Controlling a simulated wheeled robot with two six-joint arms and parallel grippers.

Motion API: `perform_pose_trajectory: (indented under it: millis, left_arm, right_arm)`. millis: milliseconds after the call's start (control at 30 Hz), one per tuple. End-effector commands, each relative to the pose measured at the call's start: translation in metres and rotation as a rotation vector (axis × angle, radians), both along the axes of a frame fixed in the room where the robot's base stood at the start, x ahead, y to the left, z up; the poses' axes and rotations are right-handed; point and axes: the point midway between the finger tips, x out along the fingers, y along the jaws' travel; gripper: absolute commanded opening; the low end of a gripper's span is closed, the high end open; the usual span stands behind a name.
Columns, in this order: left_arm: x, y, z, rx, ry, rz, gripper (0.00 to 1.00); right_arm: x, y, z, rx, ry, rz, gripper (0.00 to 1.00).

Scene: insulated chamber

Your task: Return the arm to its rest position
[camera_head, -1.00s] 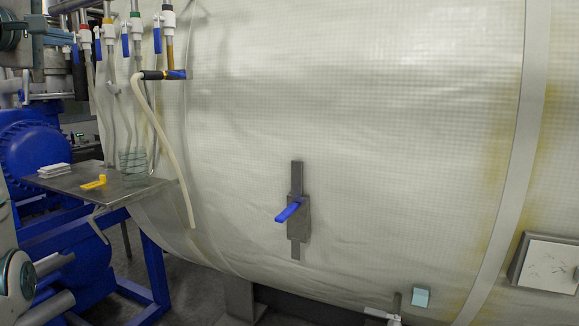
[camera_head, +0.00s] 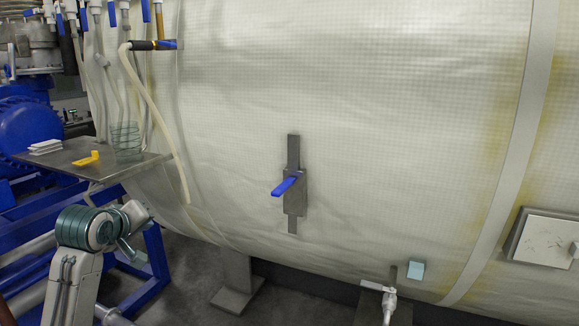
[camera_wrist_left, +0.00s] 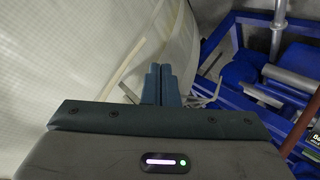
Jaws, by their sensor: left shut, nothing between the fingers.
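My left arm (camera_head: 85,232) is folded at the lower left of the head view, with its grey and teal joints in front of the blue frame. My left gripper (camera_wrist_left: 162,72) shows in the left wrist view. Its two dark teal fingers are together with nothing between them. My right arm and right gripper are not in view.
A metal shelf (camera_head: 115,172) holds a yellow part (camera_head: 87,159), a glass beaker (camera_head: 125,140) and white blocks (camera_head: 46,147). A pale hose (camera_head: 152,115) hangs beside it.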

Motion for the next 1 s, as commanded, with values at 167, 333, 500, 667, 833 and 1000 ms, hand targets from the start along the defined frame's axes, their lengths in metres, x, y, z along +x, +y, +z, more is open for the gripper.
perform_pose_trajectory:
  millis: [167, 333, 500, 667, 833, 1000]
  left_arm:
    - [-0.050, -0.020, -0.108, 0.140, 0.138, -0.085, 0.00]
    - [-0.112, -0.034, -0.190, 0.261, 0.261, -0.176, 0.00]
    - [-0.185, -0.046, -0.255, 0.368, 0.381, -0.279, 0.00]
    - [-0.261, -0.054, -0.300, 0.454, 0.491, -0.380, 0.00]
    - [-0.321, -0.059, -0.323, 0.519, 0.575, -0.465, 0.00]
    - [-0.365, -0.061, -0.334, 0.557, 0.635, -0.527, 0.00]
  right_arm:
    - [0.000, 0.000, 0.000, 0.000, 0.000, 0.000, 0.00]
    - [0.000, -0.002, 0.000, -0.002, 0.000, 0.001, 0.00]
    - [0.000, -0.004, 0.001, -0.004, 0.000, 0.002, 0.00]
    - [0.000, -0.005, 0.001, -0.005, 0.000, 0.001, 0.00]
    - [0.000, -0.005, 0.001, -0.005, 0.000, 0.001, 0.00]
    - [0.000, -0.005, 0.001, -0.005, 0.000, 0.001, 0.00]
